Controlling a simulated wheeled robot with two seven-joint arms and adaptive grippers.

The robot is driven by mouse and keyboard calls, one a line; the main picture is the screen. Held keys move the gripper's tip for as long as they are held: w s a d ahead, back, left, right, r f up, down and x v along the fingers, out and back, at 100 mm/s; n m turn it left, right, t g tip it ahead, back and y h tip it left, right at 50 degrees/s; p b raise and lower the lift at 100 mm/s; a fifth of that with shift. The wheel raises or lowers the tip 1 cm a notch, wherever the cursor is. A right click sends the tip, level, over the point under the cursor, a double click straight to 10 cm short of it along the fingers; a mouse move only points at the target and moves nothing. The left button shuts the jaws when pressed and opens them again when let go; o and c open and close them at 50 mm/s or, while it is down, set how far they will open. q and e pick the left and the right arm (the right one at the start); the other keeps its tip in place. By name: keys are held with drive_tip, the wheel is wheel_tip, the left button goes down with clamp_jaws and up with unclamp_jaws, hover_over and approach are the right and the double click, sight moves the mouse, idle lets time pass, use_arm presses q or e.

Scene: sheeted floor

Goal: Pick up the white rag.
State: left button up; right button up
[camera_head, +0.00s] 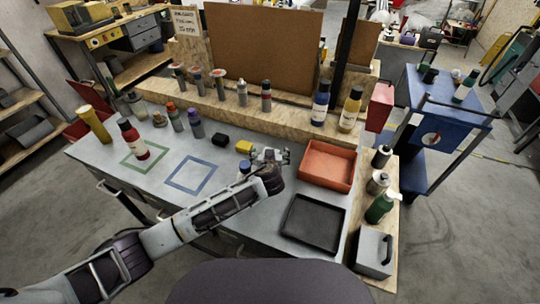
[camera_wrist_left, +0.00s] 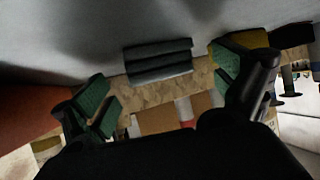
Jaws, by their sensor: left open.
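My left gripper (camera_head: 270,158) is low over the workbench between the yellow block and the orange tray. In the left wrist view its two green-padded fingers (camera_wrist_left: 163,84) stand wide apart and empty. A folded, layered cloth (camera_wrist_left: 158,61) lies on the bench just past the fingertips, between them in the picture; it looks grey in the shade, and I take it for the white rag. In the head view the gripper largely covers that spot, so the rag is not clear there. My right gripper is not in view.
The orange tray (camera_head: 327,165) is just right of the gripper, with a black tray (camera_head: 312,223) in front. A yellow block (camera_head: 244,147) and a black block (camera_head: 220,140) are close at left. A wooden ledge with bottles runs behind.

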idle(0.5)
use_arm(q)
drive_tip(key=c, duration=1.1)
